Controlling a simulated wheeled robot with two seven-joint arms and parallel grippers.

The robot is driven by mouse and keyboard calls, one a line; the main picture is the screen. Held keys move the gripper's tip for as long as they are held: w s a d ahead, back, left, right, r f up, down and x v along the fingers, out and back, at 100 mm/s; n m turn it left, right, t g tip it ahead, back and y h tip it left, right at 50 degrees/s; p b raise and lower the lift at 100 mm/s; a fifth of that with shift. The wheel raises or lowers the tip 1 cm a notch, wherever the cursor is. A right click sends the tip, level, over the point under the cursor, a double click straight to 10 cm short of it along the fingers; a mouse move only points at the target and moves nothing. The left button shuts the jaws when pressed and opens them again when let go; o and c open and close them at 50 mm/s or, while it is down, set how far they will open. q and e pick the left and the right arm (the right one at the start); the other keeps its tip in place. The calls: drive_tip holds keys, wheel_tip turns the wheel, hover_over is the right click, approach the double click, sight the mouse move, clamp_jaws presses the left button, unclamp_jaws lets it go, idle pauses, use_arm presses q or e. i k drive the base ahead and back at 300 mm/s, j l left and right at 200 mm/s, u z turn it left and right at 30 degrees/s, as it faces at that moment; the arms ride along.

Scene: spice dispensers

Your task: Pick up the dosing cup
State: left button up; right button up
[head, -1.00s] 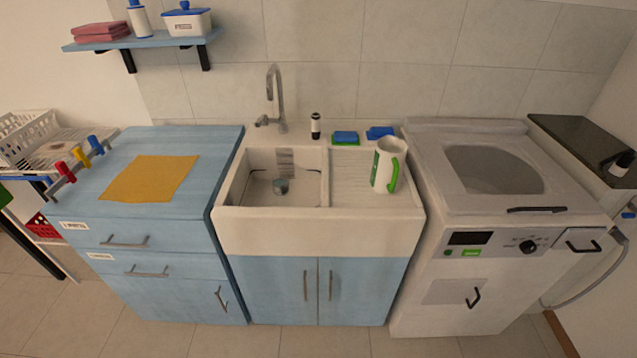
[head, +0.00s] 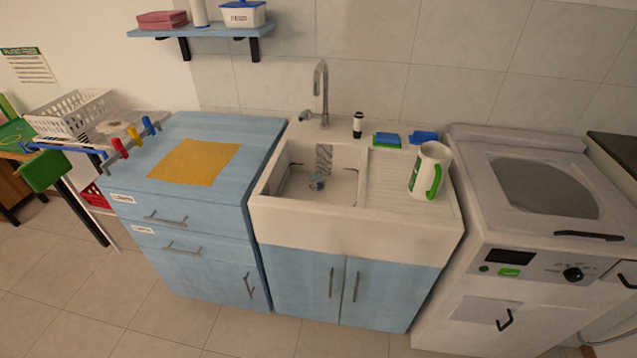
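No object is clearly identifiable as the dosing cup. A small grey-blue round item (head: 316,182) is in the sink basin; I cannot tell whether it is a cup or part of the drain. A white jug-like container with a green handle and green marking (head: 429,170) stands upright on the drainboard right of the basin. Neither of my grippers is in view.
The sink (head: 352,226) stands between a blue cabinet with a yellow cloth (head: 195,162) and a washing machine (head: 525,258). A faucet (head: 321,95), dark-and-white bottle (head: 358,124) and sponges (head: 387,140) line the back. Floor in front is clear.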

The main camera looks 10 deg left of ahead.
sight(317, 178)
drive_tip(key=i+j+z, duration=0.1)
drive_tip(key=j+z, duration=0.75)
drive_tip(key=j, duration=0.15)
drive_tip(key=k+j+z, duration=0.1)
drive_tip(key=j+z, duration=0.3)
drive_tip(key=j, duration=0.15)
